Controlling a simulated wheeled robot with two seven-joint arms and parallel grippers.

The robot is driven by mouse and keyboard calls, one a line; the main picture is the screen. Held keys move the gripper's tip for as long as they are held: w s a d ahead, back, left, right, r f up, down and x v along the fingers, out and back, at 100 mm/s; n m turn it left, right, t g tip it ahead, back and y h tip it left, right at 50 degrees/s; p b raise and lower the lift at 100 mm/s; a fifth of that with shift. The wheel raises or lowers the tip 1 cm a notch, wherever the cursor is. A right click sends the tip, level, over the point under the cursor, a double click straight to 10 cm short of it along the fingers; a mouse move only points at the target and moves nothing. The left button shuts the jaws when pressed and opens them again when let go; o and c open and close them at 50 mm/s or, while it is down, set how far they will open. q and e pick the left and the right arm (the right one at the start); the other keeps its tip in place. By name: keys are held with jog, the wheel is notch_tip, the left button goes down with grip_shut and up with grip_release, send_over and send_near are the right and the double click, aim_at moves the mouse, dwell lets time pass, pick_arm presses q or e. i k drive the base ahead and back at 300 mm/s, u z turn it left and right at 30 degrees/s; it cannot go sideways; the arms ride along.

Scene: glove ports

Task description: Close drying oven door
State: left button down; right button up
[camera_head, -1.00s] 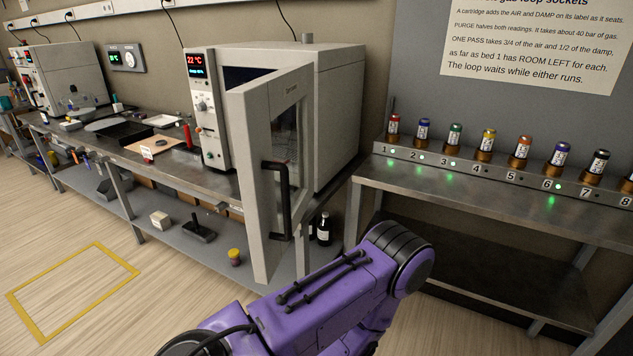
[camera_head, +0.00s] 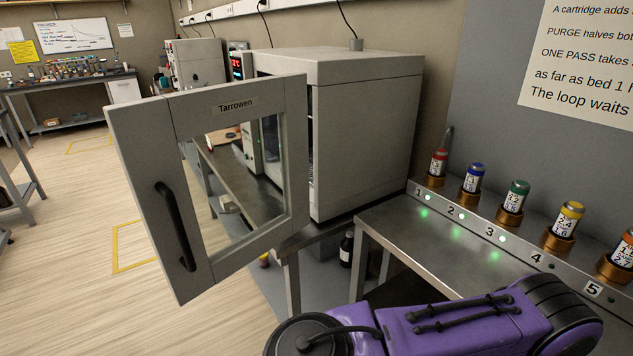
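The drying oven (camera_head: 365,130) is a grey box on the bench in the middle of the head view. Its door (camera_head: 235,105), labelled Tarrowen, stands wide open towards me, with a window in its middle. The black bar handle (camera_head: 175,227) is on the door's left part, away from the oven body. The door hides most of the oven's front and opening. A purple arm of mine crosses the bottom right, in front of the steel bench. Neither of my grippers shows in the view, and nothing of mine is seen touching the door.
A steel bench (camera_head: 385,222) stands right of the oven, with a numbered rail of coloured cartridges, including a red one (camera_head: 438,162) and a green one (camera_head: 514,196). A dark bottle (camera_head: 346,249) stands below. The floor (camera_head: 70,255) left of the door is open.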

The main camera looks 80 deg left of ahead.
aim_at(145, 133)
jog(key=u, duration=0.05)
jog(key=i, duration=0.15)
jog(key=u, duration=3.35)
